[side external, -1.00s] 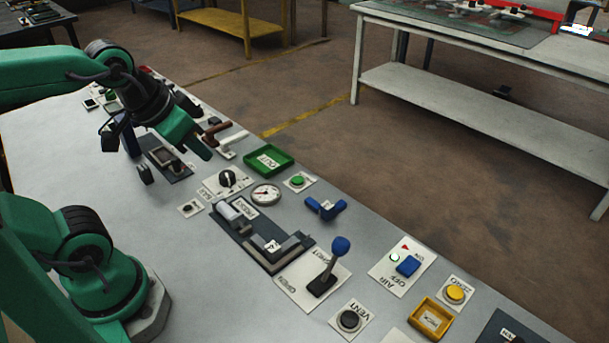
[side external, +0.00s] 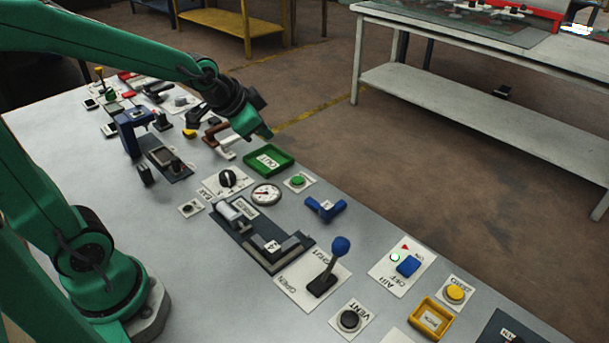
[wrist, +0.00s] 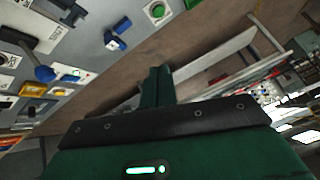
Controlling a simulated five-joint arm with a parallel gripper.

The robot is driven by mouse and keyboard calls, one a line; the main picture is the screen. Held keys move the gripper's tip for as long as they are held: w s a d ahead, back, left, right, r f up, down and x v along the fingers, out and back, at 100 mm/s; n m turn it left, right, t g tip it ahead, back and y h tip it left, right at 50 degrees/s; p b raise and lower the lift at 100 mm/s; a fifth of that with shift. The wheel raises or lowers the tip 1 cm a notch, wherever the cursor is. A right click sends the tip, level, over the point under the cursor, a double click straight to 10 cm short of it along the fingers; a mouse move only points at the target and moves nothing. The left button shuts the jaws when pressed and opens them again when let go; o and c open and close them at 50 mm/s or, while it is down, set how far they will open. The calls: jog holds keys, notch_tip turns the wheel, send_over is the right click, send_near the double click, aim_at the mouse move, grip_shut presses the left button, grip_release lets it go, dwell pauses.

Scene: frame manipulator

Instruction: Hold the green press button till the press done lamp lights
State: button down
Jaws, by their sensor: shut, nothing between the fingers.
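The green button (side external: 297,181) sits on a small white plate near the bench's far edge, right of the gauge. It also shows at the top of the wrist view (wrist: 158,9). My gripper (side external: 264,134) is raised beyond the green OUT tray, apart from the button and up-left of it. Its fingers (wrist: 158,85) look shut and empty, pointing out over the floor past the bench edge. I cannot tell which part is the press done lamp; a small dark round piece (side external: 189,208) on a white plate looks unlit.
The green OUT tray (side external: 269,160) lies left of the button. A round gauge (side external: 265,194), a black knob (side external: 228,178) and a blue handle (side external: 326,208) stand near it. A blue-topped lever (side external: 340,246) rises further right.

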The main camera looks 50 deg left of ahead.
aim_at(294, 181)
jog(key=w+a+f+m+t, duration=0.1)
jog(key=w+a+f+m, duration=0.2)
jog(key=w+f, duration=0.6)
jog(key=shift+w+a+f+m+t+y, duration=0.2)
jog(key=shift+w+m+t+y, duration=0.15)
jog(key=shift+w, duration=0.7)
jog(key=shift+f, duration=0.15)
jog(key=shift+f, duration=4.25)
jog(key=shift+f, duration=0.9)
jog(key=shift+r, duration=0.9)
